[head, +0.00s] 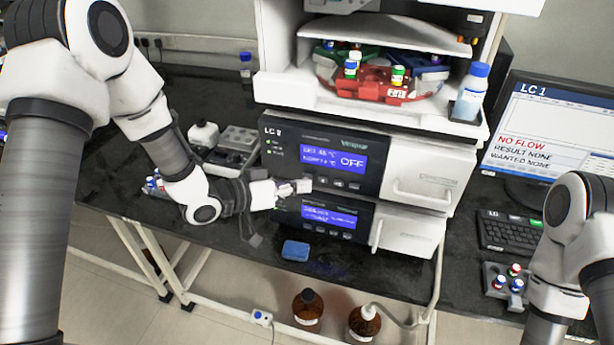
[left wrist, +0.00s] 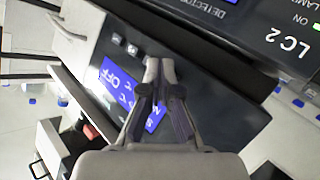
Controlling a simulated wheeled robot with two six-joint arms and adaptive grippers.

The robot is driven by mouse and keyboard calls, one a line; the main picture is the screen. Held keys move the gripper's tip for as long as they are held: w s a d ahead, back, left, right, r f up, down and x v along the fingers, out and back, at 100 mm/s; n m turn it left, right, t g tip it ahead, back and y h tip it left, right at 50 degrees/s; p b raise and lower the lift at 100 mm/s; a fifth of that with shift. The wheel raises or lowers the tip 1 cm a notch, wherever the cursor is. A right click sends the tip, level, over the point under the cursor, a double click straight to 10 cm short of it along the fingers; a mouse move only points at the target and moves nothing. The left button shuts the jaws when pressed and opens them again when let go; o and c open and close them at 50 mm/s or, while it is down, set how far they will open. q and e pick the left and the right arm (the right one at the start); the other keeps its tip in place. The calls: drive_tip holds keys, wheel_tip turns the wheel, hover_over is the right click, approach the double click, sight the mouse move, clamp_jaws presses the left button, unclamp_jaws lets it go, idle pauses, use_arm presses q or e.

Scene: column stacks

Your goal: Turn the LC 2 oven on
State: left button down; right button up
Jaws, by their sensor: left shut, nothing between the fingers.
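A stacked instrument (head: 380,165) with an LC label at its upper left has a blue screen (head: 332,158) reading OFF. A row of small buttons (head: 346,184) lies under that screen. The wrist view shows an LC2 label (left wrist: 290,47) on a dark panel marked DETECTOR, and a tilted blue screen (left wrist: 128,93) with OFF. My left gripper (head: 305,186) is shut and empty, with its tips at the instrument front, just left of the buttons. In the wrist view its tips (left wrist: 160,65) overlap the OFF panel; contact cannot be told. My right gripper is out of view.
A lower unit (head: 330,215) with a second blue screen sits below. White drawers with handles (head: 422,190) are at right. A blue block (head: 296,250) lies on the dark bench. A monitor (head: 545,130) reading LC 1 and a keyboard (head: 510,232) stand at right. Brown bottles (head: 307,307) are below.

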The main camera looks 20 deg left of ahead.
use_arm(q)
drive_tip(key=shift+w, duration=0.4)
idle(0.3)
drive_tip(key=shift+s, duration=0.85)
drive_tip(key=s, duration=0.5)
drive_tip(key=shift+a, duration=0.1)
idle(0.7)
